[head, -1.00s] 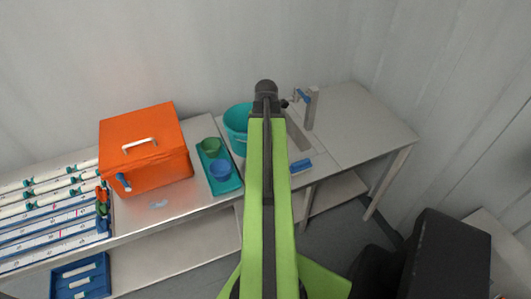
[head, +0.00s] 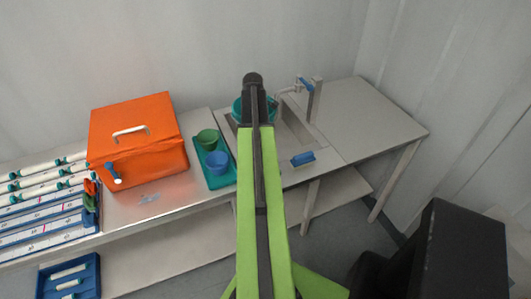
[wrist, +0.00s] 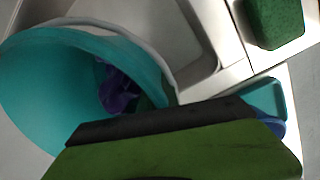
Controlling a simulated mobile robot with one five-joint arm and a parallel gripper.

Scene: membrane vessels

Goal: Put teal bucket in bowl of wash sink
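The teal bucket (head: 237,110) is partly hidden behind my arm in the head view, at the back left of the wash sink's bowl (head: 290,133). I cannot tell whether it rests on the bottom. In the wrist view the bucket (wrist: 50,85) fills the left, mouth towards the camera, with a pale rim and something purple inside. My gripper (head: 253,80) is at the bucket in the head view. A dark part of it crosses the bucket's lower right in the wrist view. The fingertips are hidden, so their grip on the bucket does not show.
A blue brush or sponge (head: 303,159) lies on the sink's front edge. A tap (head: 300,88) stands behind right. The right counter is clear.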

